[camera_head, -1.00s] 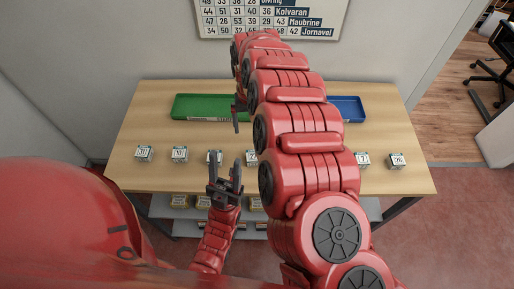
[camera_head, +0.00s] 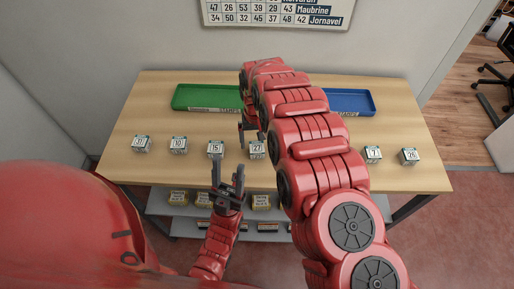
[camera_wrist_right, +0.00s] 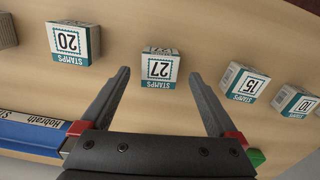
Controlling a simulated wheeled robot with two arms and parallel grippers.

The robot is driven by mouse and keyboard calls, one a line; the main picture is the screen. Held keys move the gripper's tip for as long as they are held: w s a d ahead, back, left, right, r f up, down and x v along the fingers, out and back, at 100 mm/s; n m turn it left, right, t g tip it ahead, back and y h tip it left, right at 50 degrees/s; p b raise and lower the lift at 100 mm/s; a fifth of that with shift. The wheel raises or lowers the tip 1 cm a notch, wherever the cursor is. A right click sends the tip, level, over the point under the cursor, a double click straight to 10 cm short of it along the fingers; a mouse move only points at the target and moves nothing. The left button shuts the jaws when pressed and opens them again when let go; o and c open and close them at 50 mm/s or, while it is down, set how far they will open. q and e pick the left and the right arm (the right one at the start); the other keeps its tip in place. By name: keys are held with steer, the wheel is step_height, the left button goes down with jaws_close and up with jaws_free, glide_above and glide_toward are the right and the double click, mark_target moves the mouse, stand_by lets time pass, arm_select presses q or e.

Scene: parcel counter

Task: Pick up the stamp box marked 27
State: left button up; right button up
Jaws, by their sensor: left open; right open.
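The stamp box marked 27 (camera_head: 257,149) stands on the wooden table in the head view, right of the box marked 15. In the right wrist view the box marked 27 (camera_wrist_right: 159,68) lies ahead of and between the fingertips, apart from them. My right gripper (camera_wrist_right: 166,77) is open and empty. In the head view my right gripper (camera_head: 242,130) is just behind and left of the box, partly hidden by my arm. My left gripper (camera_head: 228,178) is open and empty at the table's front edge, in front of the box marked 15.
Other stamp boxes stand in the row: 15 (camera_head: 216,149), 10 (camera_head: 178,145), 7 (camera_head: 373,154) and 26 (camera_head: 409,156); box 20 (camera_wrist_right: 70,41) shows in the wrist view. A green tray (camera_head: 205,97) and a blue tray (camera_head: 350,101) lie behind. Yellowish boxes (camera_head: 261,201) sit on a shelf below.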

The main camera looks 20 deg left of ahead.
mark_target(257, 147)
steer(key=shift+f+p, duration=0.55)
steer(key=shift+f, duration=1.05)
steer(key=c, duration=1.5)
steer(key=shift+w+r, duration=0.1)
steer(key=shift+r, duration=0.05)
